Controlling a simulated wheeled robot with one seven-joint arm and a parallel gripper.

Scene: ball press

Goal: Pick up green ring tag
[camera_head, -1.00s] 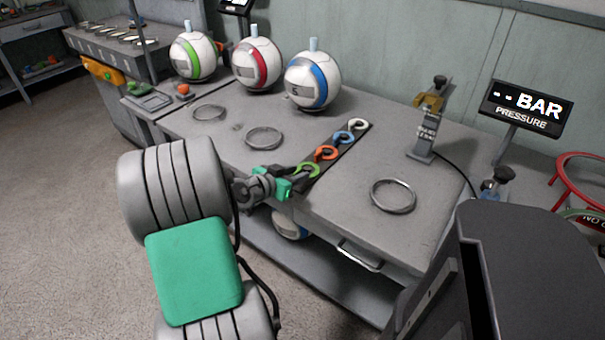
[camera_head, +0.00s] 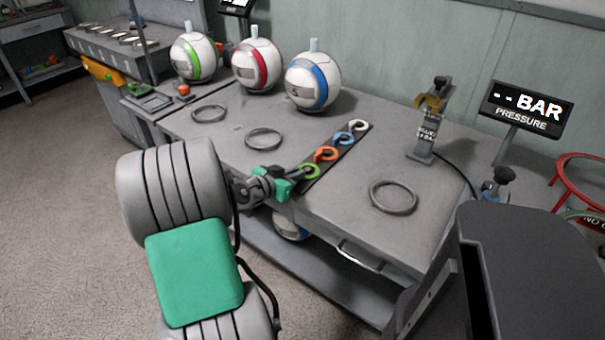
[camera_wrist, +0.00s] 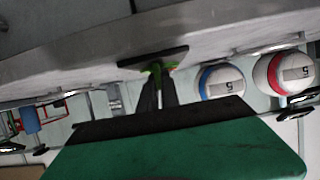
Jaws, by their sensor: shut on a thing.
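The green ring tag (camera_head: 309,171) is at the near end of a dark strip (camera_head: 338,152) on the grey table, partly covered by my gripper. My gripper (camera_head: 298,173) reaches in from the left and is shut on this tag. In the wrist view the green tag (camera_wrist: 158,67) shows at the tips of my dark fingers (camera_wrist: 156,80), in front of the strip's dark end. I cannot tell whether the tag is clear of the strip. Orange (camera_head: 326,154), blue (camera_head: 343,138) and white (camera_head: 358,126) ring tags lie farther along the strip.
Balls with green (camera_head: 194,57), red (camera_head: 257,65) and blue (camera_head: 313,82) bands stand at the back. Flat metal rings (camera_head: 393,196) lie on the table. A clamp-like stand (camera_head: 425,130) and pressure display (camera_head: 526,108) are at the right.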

